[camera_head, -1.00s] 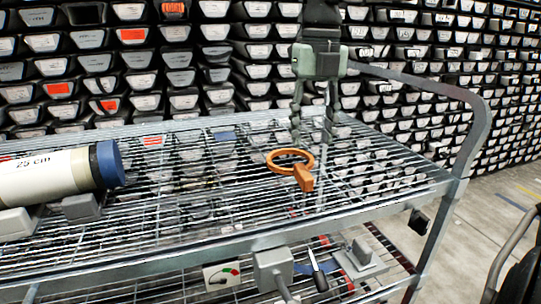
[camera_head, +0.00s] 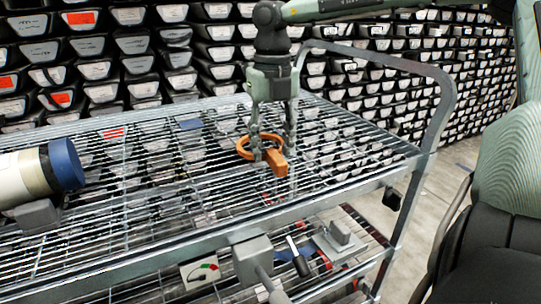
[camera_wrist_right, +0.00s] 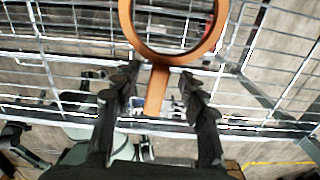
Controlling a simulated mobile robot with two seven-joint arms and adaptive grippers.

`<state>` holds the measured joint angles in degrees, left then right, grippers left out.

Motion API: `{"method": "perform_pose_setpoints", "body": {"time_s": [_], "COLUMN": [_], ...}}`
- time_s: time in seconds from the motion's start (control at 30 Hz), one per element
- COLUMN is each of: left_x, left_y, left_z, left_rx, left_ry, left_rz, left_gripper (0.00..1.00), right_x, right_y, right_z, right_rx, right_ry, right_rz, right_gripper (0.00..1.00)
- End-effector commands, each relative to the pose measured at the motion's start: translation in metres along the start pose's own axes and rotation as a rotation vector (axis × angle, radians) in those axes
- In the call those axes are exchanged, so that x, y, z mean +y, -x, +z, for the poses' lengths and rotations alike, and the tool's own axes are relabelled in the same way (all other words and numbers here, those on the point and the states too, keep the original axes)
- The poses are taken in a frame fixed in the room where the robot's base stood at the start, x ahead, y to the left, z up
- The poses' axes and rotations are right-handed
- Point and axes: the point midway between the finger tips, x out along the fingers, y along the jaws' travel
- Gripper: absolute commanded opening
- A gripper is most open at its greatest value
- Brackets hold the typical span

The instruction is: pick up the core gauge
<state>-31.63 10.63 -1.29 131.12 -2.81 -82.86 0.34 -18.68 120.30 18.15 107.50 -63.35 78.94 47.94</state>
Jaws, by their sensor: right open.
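The core gauge (camera_head: 277,163) is an orange ring with a short block-like handle, at the top wire shelf of the cart. My right gripper (camera_head: 274,155) comes down over it from above, open, with its fingers around the handle end. In the right wrist view the ring (camera_wrist_right: 124,22) is at the top, and its handle (camera_wrist_right: 157,90) points down between the two open fingertips (camera_wrist_right: 158,84), with a gap on each side. The fingers do not visibly touch the handle. My left gripper is not in view.
A white core tube with a blue cap (camera_head: 66,164) rests on grey supports at the left of the wire shelf (camera_head: 150,200). The lower shelf holds a grey clamp-like tool (camera_head: 339,234) and other items. A metal cart handle (camera_head: 447,95) rises at the right. Racks of core trays fill the back.

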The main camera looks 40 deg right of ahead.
Motion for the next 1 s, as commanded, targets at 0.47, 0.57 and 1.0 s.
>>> {"method": "perform_pose_setpoints", "body": {"time_s": [0.47, 0.57, 1.0], "left_x": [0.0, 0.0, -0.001], "left_y": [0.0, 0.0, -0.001], "left_z": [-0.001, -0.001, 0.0], "left_rx": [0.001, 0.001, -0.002], "left_ry": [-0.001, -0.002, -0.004], "left_rz": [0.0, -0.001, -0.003], "left_gripper": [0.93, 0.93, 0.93], "right_x": [0.0, 0.0, 0.0], "right_y": [0.001, 0.001, 0.021], "right_z": [0.0, 0.0, 0.001], "right_rx": [0.0, 0.0, -0.004], "right_ry": [0.0, 0.0, -0.002], "right_rz": [0.0, 0.0, 0.0], "right_gripper": [0.0, 0.0, 0.0]}}
